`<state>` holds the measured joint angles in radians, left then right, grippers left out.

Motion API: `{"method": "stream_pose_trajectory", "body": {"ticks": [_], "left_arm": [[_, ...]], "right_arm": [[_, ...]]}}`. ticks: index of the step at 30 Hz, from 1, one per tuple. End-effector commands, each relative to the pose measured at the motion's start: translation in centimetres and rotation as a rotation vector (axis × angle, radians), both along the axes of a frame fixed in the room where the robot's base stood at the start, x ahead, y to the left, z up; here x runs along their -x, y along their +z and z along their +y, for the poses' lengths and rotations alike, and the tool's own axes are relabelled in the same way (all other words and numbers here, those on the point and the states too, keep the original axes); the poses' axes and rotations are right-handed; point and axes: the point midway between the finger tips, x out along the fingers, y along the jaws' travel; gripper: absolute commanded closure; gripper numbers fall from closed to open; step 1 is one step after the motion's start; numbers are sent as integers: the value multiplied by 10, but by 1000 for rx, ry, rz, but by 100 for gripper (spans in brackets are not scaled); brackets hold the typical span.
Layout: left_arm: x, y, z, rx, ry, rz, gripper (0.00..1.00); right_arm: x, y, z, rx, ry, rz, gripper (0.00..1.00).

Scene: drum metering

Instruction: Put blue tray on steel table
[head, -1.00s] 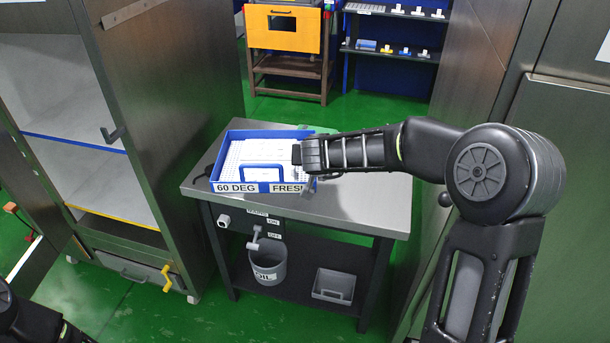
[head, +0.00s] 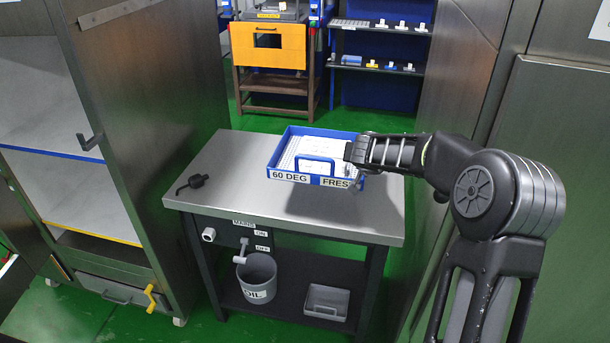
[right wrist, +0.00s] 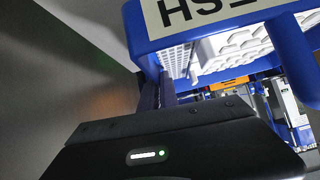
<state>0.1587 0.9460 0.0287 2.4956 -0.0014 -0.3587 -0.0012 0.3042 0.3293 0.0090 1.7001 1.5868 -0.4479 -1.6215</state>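The blue tray (head: 275,161), labelled "60 DEG FRESH", holds white perforated pieces and has a blue handle in front. It is over the back right part of the steel table (head: 255,210). I cannot tell whether it rests on the top or hangs just above it. My right gripper (head: 351,156) is at the tray's front right corner and looks shut on its wall. In the right wrist view the fingers (right wrist: 165,90) meet the blue tray (right wrist: 150,48) beside its label; their tips are partly hidden. My left gripper is out of view.
A black handled tool (head: 192,184) lies at the table's left edge. The front of the top is clear. A grey bucket (head: 257,283) and grey bin (head: 326,301) stand on the lower shelf. A steel cabinet (head: 130,130) stands at left.

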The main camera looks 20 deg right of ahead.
Motion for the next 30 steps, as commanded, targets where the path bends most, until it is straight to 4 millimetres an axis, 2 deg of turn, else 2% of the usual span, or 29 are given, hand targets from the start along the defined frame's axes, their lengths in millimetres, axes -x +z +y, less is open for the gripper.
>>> {"method": "stream_pose_trajectory", "body": {"ticks": [10, 23, 30], "left_arm": [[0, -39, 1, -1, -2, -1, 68], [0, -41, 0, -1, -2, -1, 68], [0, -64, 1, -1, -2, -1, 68]], "right_arm": [[0, -55, 0, -1, 1, -2, 100], [-1, -61, 0, -1, 0, -3, 100], [-1, -93, 1, -1, 1, -2, 100]]}}
